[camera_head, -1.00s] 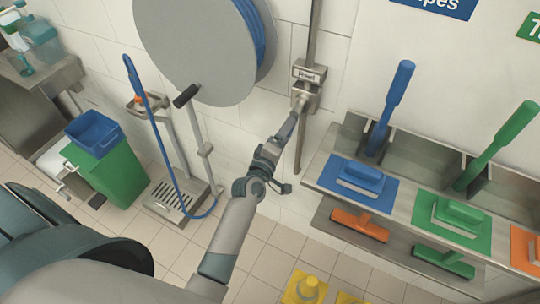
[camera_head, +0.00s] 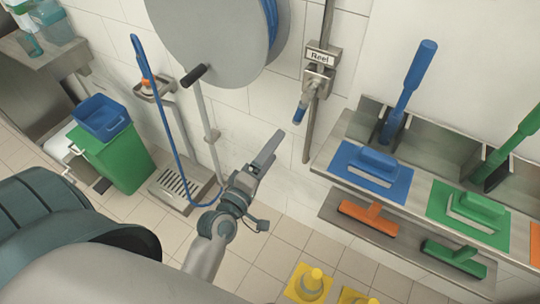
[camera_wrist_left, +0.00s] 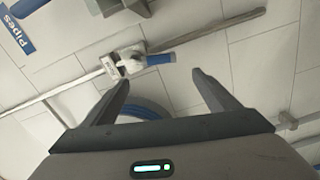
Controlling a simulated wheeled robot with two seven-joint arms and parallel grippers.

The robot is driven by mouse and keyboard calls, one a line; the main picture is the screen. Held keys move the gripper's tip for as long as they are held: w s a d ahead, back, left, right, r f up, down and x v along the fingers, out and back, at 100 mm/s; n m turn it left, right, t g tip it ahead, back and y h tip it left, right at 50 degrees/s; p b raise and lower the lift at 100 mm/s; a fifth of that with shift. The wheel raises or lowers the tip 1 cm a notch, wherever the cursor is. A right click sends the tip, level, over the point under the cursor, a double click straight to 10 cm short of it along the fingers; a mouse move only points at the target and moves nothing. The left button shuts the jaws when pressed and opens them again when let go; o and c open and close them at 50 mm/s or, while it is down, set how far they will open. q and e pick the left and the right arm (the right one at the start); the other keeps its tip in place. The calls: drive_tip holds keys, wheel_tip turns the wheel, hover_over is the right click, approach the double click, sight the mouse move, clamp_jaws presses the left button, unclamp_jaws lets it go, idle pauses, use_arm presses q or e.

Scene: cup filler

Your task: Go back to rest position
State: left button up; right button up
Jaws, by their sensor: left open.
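My left gripper (camera_head: 266,150) is in the middle of the head view, in front of the tiled wall and above the floor. In the left wrist view its two fingers (camera_wrist_left: 160,88) are spread apart with nothing between them. A box valve labelled "Reel" (camera_head: 318,75) with a blue-tipped handle (camera_head: 300,114) is on the wall pipe, up and right of the gripper and apart from it. The valve also shows beyond the fingers in the left wrist view (camera_wrist_left: 130,60). My right gripper is not seen.
A large hose reel (camera_head: 205,38) hangs on the wall above. A steel shelf (camera_head: 333,150) with blue and green tools is at the right. A green bin (camera_head: 120,160) stands at the left.

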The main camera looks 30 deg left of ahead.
use_arm(q)
drive_tip(key=shift+s, duration=0.35)
drive_tip(key=shift+f, duration=0.1)
idle(0.3)
drive_tip(key=s+d+f+m+g, duration=0.1)
drive_tip(key=d+f+m+g, duration=0.1)
drive_tip(key=f, duration=1)
drive_tip(key=s+d+f+m+g, duration=0.1)
drive_tip(key=d+f+m+g, duration=0.15)
drive_tip(key=f, duration=0.95)
drive_tip(key=s+f+m+g+h, duration=0.1)
drive_tip(key=s+f+m+g, duration=0.1)
drive_tip(key=s+f, duration=0.5)
drive_tip(key=s+f+m+g, duration=0.2)
drive_tip(key=f+g, duration=0.1)
drive_tip(key=f, duration=0.8)
drive_tip(key=s+a+f+m+g, duration=0.2)
drive_tip(key=s+f, duration=0.4)
drive_tip(key=s, duration=0.4)
drive_tip(key=s+a+f+m+g+y, duration=0.1)
drive_tip(key=s+a+f+m+g, duration=0.1)
drive_tip(key=s+f, duration=0.5)
drive_tip(key=s+a+f+m+g+b, duration=0.1)
drive_tip(key=s+f+m, duration=0.4)
drive_tip(key=s, duration=0.9)
wheel_tip(320, 180, down, 2)
drive_tip(key=shift+s+a+f+g+y, duration=0.3)
drive_tip(key=shift+a+g, duration=0.4)
drive_tip(key=shift+g, duration=0.55)
drive_tip(key=shift+d+r, duration=0.1)
